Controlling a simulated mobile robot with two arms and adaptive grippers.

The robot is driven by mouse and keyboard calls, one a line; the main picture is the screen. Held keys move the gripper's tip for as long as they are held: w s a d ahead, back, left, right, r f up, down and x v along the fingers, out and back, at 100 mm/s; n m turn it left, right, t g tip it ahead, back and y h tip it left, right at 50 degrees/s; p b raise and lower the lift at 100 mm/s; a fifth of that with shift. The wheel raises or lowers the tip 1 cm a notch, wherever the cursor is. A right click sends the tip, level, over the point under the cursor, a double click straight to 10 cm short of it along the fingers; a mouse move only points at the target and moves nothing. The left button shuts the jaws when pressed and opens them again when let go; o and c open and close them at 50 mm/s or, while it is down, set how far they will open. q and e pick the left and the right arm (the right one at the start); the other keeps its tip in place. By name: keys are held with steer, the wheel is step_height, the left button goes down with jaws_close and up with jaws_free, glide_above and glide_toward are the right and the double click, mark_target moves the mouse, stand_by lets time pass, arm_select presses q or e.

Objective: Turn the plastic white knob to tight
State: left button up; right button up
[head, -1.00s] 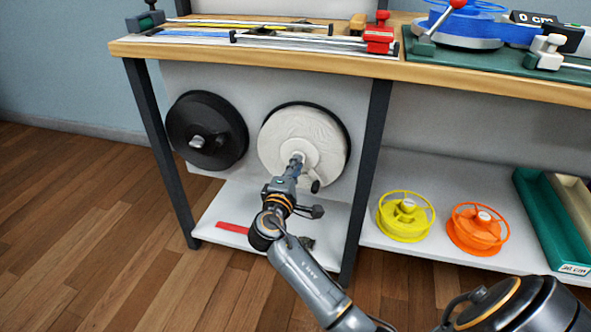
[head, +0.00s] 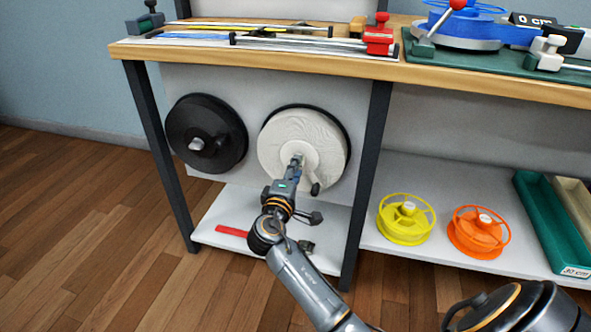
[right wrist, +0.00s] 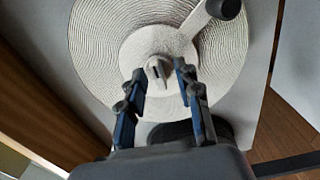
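The white spool (head: 330,135) is mounted on the grey panel under the bench. In the right wrist view its ribbed face (right wrist: 105,50) fills the upper middle. The small white knob (right wrist: 158,73) is at the spool's hub. My right gripper (right wrist: 160,72) is in front of the hub with its fingers apart, one on each side of the knob. I cannot tell whether either finger touches it. In the head view my right gripper (head: 297,162) largely hides the knob. My left gripper is not in view.
A crank arm with a dark handle (right wrist: 224,8) sticks out beside the hub. A black spool (head: 208,140) hangs to the left. Dark bench legs (head: 365,180) flank the panel. Yellow (head: 405,222) and orange (head: 478,235) spools sit on the lower right shelf.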

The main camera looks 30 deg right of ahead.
steer(key=shift+r, duration=0.1)
steer(key=v, duration=1.2)
